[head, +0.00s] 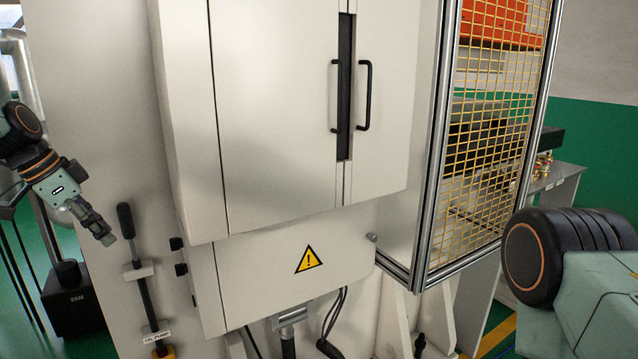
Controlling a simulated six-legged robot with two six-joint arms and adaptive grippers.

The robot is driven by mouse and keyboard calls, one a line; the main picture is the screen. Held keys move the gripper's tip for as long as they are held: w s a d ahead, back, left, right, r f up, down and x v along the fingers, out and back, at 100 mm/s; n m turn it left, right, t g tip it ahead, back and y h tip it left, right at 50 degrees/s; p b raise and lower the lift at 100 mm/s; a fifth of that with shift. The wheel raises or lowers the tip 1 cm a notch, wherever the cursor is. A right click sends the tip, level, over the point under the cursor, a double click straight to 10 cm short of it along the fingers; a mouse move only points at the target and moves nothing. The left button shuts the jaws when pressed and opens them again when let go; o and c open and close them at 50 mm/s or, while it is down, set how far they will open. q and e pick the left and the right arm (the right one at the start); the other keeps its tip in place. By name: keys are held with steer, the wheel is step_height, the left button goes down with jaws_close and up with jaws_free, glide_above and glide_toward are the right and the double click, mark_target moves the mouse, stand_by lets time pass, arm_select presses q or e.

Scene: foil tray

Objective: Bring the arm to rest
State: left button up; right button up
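My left arm comes in at the left edge. Its dark gripper (104,232) points down and to the right, in front of the pale machine panel and just left of a black-handled lever (126,222). The gripper is seen nearly edge-on, so I cannot tell whether its fingers are apart. No object shows in it. My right arm shows only as a dark joint and pale green link at the lower right. Its gripper is outside the view. No foil tray shows.
A white cabinet (275,110) with black handles fills the middle. A yellow mesh guard (495,130) in a metal frame stands right of it. Below are a warning-marked box (250,285) and cables. A grey table (560,185) stands behind, at right.

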arm_select(q)
steer(key=w+d+f+n+t+y, duration=0.1)
steer(key=w+f+n+t, duration=0.1)
steer(key=w+f+n, duration=0.2)
steer(key=s+d+f+n+y+b, duration=0.1)
steer(key=s+d+f+n+b, duration=0.3)
steer(key=f, duration=0.7)
steer(key=s+d+f+n+y+p, duration=0.15)
steer(key=s+d+f, duration=0.45)
steer(key=f, duration=0.6)
steer(key=s+d+f+g+b, duration=0.2)
steer(key=s+f, duration=0.4)
steer(key=s, duration=0.5)
steer(key=s+d+f+g+b, duration=0.1)
steer(key=s+d+f+b, duration=0.1)
steer(key=s+f, duration=0.5)
steer(key=s+d+f+g+b, duration=0.2)
steer(key=s+f, duration=0.4)
steer(key=s, duration=1.1)
steer(key=shift+s+d+f+g+b, duration=0.15)
steer(key=shift+d+f+g+b, duration=0.25)
steer(key=shift+d, duration=0.5)
steer(key=shift+o, duration=0.3)
